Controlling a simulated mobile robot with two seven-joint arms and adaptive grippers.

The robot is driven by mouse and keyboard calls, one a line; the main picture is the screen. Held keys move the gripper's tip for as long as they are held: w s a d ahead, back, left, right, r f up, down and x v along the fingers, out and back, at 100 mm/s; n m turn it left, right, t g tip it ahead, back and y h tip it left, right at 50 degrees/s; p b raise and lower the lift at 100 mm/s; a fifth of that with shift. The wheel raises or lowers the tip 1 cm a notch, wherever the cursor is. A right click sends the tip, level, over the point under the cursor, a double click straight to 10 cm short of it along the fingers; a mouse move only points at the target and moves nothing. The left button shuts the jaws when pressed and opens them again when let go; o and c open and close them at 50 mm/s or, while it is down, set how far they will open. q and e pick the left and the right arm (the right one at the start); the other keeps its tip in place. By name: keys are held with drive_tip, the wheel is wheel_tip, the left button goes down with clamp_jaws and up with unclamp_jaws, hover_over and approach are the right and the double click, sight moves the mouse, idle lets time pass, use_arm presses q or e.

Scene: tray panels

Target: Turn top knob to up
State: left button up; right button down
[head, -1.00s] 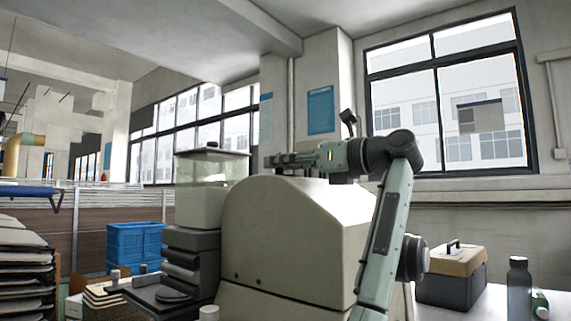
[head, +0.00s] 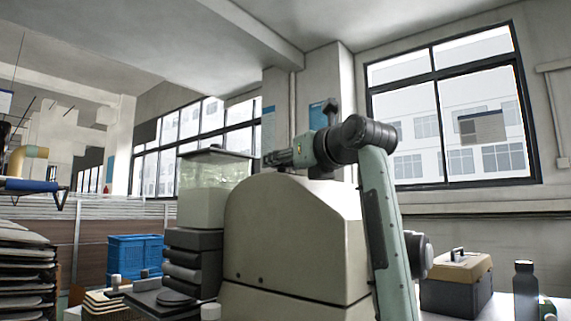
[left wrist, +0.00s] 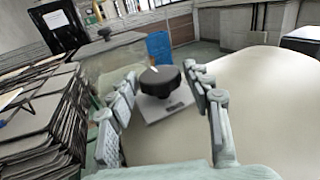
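A round black knob (left wrist: 160,81) on a small grey plate (left wrist: 167,108) shows in the left wrist view, beside a smooth beige machine body. My left gripper (left wrist: 160,72) is open, with one finger on each side of the knob and visible gaps to it. In the head view my left gripper (head: 275,158) is above the top of the beige machine (head: 295,225), pointing left and tilted slightly down. The knob cannot be made out in the head view. Which way the knob is turned cannot be told. My right gripper is not in view.
A clear tank (head: 213,195) stands left of the machine on dark stacked blocks. A blue crate (head: 135,255) and stacked dark trays (head: 25,265) are further left. A toolbox (head: 455,285) and a dark bottle (head: 525,290) stand at the right.

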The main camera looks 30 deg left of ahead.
use_arm(q)
drive_tip(key=shift+o, duration=0.5)
drive_tip(key=v, duration=1.2)
